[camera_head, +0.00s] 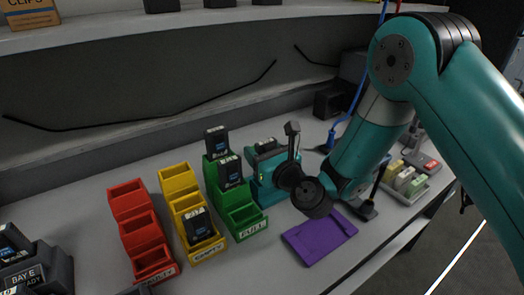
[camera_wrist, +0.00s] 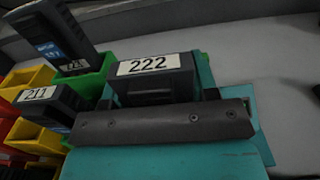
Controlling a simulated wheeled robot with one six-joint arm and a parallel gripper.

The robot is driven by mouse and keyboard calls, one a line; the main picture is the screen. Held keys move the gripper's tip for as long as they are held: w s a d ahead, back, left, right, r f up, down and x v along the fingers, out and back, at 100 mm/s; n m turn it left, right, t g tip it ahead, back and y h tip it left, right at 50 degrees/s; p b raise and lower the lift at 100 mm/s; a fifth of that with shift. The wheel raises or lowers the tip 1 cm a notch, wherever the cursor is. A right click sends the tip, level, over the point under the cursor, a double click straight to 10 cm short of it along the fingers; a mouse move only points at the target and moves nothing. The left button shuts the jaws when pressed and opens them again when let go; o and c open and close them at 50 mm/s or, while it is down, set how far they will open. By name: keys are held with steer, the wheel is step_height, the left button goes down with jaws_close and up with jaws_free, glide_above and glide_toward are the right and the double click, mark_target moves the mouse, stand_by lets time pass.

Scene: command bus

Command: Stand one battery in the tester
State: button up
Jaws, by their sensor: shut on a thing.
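A dark battery labelled 222 (camera_wrist: 160,85) stands upright at the teal tester (camera_wrist: 150,165) in the wrist view. In the head view its dark top (camera_head: 266,146) shows above the teal tester (camera_head: 265,192). My gripper (camera_head: 288,150) is beside it, with a dark finger (camera_wrist: 170,125) across the battery's near side. It is shut on this battery. The battery's lower end is hidden, so I cannot tell whether it is fully seated. Two more dark batteries (camera_head: 216,142) (camera_head: 230,172) stand in the green bins (camera_head: 246,218).
Yellow bins (camera_head: 178,178), the front one holding a battery (camera_head: 198,226), and empty red bins (camera_head: 140,232) stand left. A charger marked BAY E (camera_head: 30,275) is at lower left. A tray of small blocks (camera_head: 405,183) is farther right.

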steer(key=shift+f+b, duration=1.8)
steer(key=shift+f, duration=0.15)
steer(key=shift+f, duration=0.2)
steer(key=o, duration=1)
steer(key=shift+o, duration=0.2)
